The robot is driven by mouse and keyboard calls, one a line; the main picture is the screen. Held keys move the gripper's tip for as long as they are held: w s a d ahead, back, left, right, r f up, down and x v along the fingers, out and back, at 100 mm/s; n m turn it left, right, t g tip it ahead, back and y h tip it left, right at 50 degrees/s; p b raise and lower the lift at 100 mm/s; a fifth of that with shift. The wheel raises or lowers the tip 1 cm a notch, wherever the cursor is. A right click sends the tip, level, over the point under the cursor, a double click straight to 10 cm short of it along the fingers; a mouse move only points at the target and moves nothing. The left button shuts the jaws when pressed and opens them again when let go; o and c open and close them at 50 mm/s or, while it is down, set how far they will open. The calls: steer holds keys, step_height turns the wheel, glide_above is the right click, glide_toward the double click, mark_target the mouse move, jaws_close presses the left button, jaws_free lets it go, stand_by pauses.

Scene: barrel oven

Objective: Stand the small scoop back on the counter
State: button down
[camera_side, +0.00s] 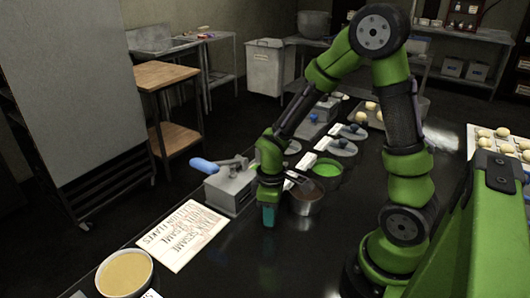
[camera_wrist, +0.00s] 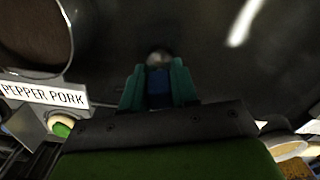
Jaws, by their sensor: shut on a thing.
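My gripper (camera_side: 268,216) points down over the dark counter (camera_side: 285,265), just left of a metal pot in the side view. In the wrist view my gripper (camera_wrist: 158,90) has its teal fingers shut on the blue handle of the small scoop (camera_wrist: 158,88). The scoop's rounded metal end shows just beyond the fingertips. In the side view the scoop is hidden or too small to make out. I cannot tell whether it touches the counter.
The metal pot (camera_side: 305,200) with brown contents stands close beside my gripper. A green-filled bowl (camera_side: 327,170) is behind it. A grey box with a blue-handled lever (camera_side: 232,188) and a printed sheet (camera_side: 182,236) lie left. A "PEPPER PORK" label (camera_wrist: 42,93) shows. Front counter is clear.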

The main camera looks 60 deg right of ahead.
steer(key=shift+f, duration=0.35)
stand_by(0.4)
steer(key=c, duration=0.8)
jaws_free()
step_height(320, 180, up, 17)
steer(key=s+a+r+m+t, duration=0.1)
steer(key=s+r+m+t, duration=0.1)
steer(key=s+a+r+m+t+y, duration=0.1)
steer(key=s+a+r+m+t, duration=0.1)
steer(key=m, duration=0.1)
steer(key=s+a+r+m+t+y, duration=0.1)
steer(key=s+r+m+t, duration=0.1)
steer(key=m+t, duration=0.1)
steer(key=shift+a, duration=0.35)
